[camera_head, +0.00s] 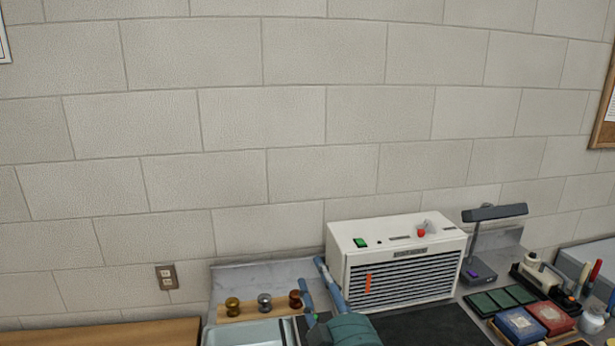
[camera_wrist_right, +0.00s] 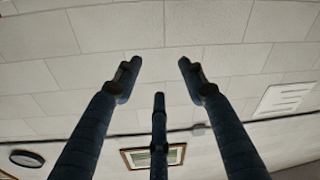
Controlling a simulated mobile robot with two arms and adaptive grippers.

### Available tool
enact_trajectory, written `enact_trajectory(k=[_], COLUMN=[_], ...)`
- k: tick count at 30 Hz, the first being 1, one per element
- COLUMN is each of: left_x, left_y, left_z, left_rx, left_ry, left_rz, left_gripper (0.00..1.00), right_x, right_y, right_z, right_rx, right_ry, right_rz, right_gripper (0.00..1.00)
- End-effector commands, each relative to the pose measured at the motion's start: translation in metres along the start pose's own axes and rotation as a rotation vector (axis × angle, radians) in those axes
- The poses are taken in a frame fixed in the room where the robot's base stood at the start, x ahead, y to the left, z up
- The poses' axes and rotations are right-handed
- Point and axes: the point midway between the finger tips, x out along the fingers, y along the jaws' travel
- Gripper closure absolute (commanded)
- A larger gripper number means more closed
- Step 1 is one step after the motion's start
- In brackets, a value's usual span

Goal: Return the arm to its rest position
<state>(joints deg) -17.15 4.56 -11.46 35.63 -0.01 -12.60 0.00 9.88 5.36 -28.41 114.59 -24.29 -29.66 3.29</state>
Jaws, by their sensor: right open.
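My right gripper (camera_head: 314,284) shows at the bottom of the head view, in front of the left side of a white slatted box. Its blue fingers point up and stand apart. In the right wrist view the gripper (camera_wrist_right: 158,85) is open, with three dark fingers spread and nothing between them. My left gripper is in neither view.
The white slatted box (camera_head: 400,238) has a green switch and a red knob. A desk lamp (camera_head: 480,255) and red and blue boxes (camera_head: 549,316) are at right. A wooden surface (camera_head: 110,333) at left is clear.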

Motion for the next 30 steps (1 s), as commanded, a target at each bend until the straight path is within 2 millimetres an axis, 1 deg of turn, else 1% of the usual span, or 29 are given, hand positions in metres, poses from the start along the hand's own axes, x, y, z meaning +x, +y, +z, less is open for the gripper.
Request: enact_trajectory(k=[1, 2, 3, 5, 6, 8, 9, 11, 12, 14, 15, 17, 18, 24, 28, 30], left_x=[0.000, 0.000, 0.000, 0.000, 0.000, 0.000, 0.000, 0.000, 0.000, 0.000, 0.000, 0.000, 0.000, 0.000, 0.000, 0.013], left_y=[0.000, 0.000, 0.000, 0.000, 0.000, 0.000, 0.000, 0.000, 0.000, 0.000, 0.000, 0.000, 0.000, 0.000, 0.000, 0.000], left_z=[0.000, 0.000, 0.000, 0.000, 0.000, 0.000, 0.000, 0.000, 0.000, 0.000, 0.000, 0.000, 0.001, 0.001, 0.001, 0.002], left_rx=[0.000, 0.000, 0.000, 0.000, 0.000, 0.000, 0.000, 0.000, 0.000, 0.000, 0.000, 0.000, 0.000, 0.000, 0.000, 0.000], left_ry=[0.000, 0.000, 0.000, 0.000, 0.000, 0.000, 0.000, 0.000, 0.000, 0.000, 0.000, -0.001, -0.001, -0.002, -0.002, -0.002], left_rz=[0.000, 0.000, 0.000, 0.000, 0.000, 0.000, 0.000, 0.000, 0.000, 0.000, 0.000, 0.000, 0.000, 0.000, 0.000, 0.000], left_gripper=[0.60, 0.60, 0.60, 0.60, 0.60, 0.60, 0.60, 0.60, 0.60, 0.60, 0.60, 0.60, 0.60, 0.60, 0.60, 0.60], right_x=[-0.019, -0.030, -0.046, -0.074, -0.095, -0.129, -0.153, -0.189, -0.213, -0.243, -0.262, -0.288, -0.304, -0.375, -0.416, -0.411], right_y=[0.002, 0.002, 0.002, 0.000, -0.002, -0.006, -0.010, -0.016, -0.021, -0.025, -0.029, -0.033, -0.036, -0.047, -0.052, -0.066], right_z=[0.038, 0.058, 0.084, 0.120, 0.143, 0.174, 0.193, 0.216, 0.228, 0.242, 0.249, 0.257, 0.261, 0.270, 0.271, 0.300], right_rx=[0.048, 0.074, 0.108, 0.155, 0.185, 0.226, 0.252, 0.287, 0.307, 0.331, 0.345, 0.363, 0.373, 0.413, 0.433, 0.432], right_ry=[-0.111, -0.173, -0.256, -0.380, -0.461, -0.582, -0.661, -0.774, -0.842, -0.927, -0.979, -1.048, -1.090, -1.268, -1.370, -1.373], right_rz=[0.001, 0.000, -0.001, -0.007, -0.013, -0.024, -0.034, -0.051, -0.063, -0.079, -0.089, -0.105, -0.114, -0.161, -0.192, -0.195], right_gripper=[0.59, 0.59, 0.59, 0.59, 0.59, 0.59, 0.59, 0.59, 0.59, 0.59, 0.59, 0.59, 0.59, 0.59, 0.59, 0.59])
